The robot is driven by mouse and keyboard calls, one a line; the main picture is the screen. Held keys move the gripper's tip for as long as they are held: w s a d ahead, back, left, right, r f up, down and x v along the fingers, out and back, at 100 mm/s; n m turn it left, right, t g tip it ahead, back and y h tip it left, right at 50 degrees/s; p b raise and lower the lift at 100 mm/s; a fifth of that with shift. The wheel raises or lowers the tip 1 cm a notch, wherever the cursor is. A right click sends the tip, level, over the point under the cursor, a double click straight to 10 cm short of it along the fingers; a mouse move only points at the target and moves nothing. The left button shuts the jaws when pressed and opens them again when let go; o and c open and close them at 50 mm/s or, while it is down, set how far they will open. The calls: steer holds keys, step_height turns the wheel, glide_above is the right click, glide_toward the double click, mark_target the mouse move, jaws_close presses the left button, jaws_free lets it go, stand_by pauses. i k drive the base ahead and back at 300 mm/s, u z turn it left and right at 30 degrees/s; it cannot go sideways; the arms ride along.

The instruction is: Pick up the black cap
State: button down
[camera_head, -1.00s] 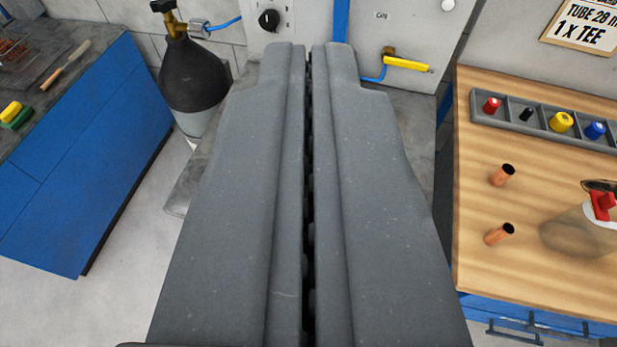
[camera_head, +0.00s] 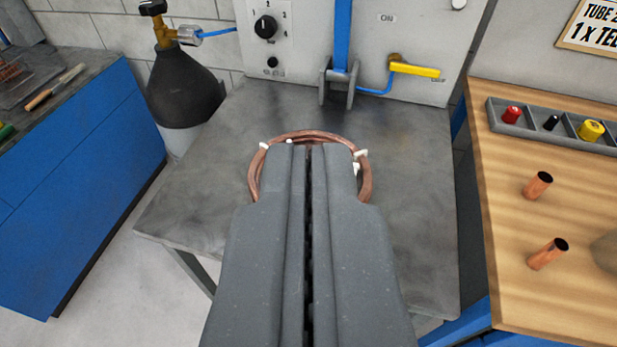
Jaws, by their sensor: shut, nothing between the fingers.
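The small black cap (camera_head: 550,122) sits in the grey tray on the wooden bench at the right, between a red cap (camera_head: 512,115) and a yellow cap (camera_head: 591,131). My gripper (camera_head: 309,145) is shut and empty, in the middle of the view. It is over the grey metal table, well to the left of the cap, and apart from it. My fingers hide part of a copper coil (camera_head: 312,135).
The grey tray (camera_head: 500,126) runs along the back of the wooden bench (camera_head: 530,280). Two copper tubes (camera_head: 538,185) stand on that bench. A panel with a yellow lever (camera_head: 415,70) rises behind the grey table (camera_head: 195,205). A dark gas bottle (camera_head: 182,90) stands at the left.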

mark_target(550, 125)
steer(key=z, duration=0.5)
steer(key=k, duration=1.25)
steer(key=z, duration=1.15)
steer(key=i, duration=2.25)
steer(key=u, duration=0.65)
steer(key=i, duration=0.65)
steer(key=u, duration=0.4)
steer(key=k, duration=0.9)
